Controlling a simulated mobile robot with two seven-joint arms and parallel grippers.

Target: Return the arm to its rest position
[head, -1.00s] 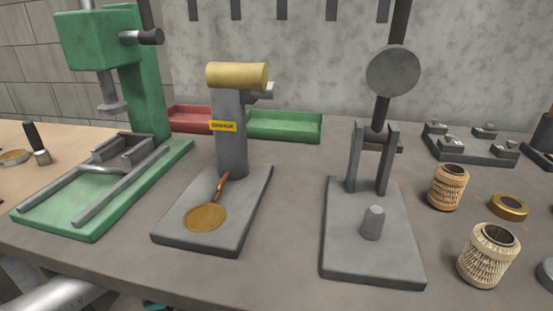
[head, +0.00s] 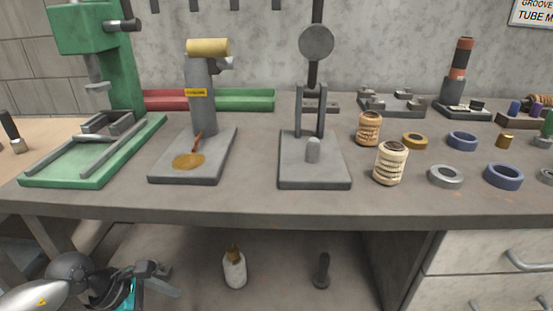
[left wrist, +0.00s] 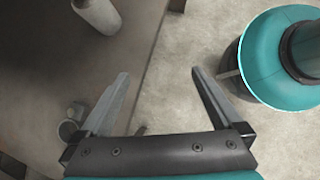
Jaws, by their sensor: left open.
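My left arm comes in at the lower left of the head view, below the worktop's front edge. Its gripper (head: 150,278) is in front of the lower shelf there. In the left wrist view the two fingers of this gripper (left wrist: 160,100) are spread wide apart with nothing between them. My right gripper is in neither view.
The grey workbench (head: 240,203) carries a green press (head: 125,65), a grey stand with a yellow top (head: 200,90), a lever press (head: 314,160), two mesh tubes (head: 390,163) and several rings. A white bottle (head: 234,270) stands on the lower shelf. Drawers (head: 490,255) are at right.

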